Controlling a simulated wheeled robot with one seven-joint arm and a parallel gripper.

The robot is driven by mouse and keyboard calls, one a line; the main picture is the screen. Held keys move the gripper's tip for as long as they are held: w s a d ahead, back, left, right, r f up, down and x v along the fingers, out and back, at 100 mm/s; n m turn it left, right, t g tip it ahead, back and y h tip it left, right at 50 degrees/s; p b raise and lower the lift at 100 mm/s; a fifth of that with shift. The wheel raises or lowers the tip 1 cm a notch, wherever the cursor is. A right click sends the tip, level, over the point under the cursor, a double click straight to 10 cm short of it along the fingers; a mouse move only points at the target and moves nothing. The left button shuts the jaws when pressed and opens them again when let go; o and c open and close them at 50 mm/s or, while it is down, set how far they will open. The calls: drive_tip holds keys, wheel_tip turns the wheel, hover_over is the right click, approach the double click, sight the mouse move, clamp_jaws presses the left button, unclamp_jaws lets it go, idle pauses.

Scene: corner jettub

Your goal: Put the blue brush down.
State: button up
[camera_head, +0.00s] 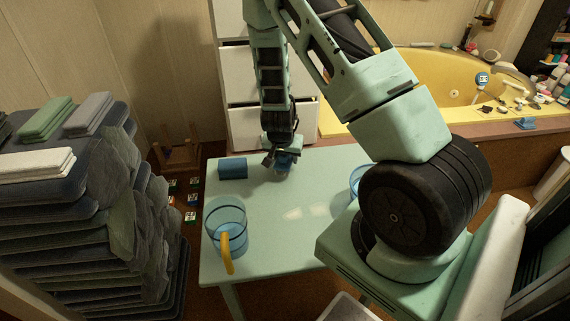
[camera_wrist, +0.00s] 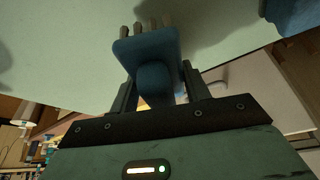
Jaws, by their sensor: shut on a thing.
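The blue brush (camera_wrist: 153,48) is between the two fingers of my gripper (camera_wrist: 157,85) in the wrist view, with pale bristle tufts beyond its blue head. My gripper is shut on it. In the head view my gripper (camera_head: 283,158) is low at the far side of the pale green table (camera_head: 290,235), and the blue brush (camera_head: 286,161) shows only in small part. Whether the brush touches the tabletop, I cannot tell.
A blue block (camera_head: 232,167) lies left of my gripper. A clear blue mug (camera_head: 227,222) with a yellow handle stands at the table's front left. Another blue vessel (camera_head: 356,178) is partly hidden by my arm. The table's middle is clear. White drawers (camera_head: 258,126) stand behind.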

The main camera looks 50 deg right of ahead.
drive_tip(key=shift+f, duration=1.15)
drive_tip(key=shift+f+b, duration=0.15)
drive_tip(key=shift+b, duration=0.15)
drive_tip(key=o, duration=1.2)
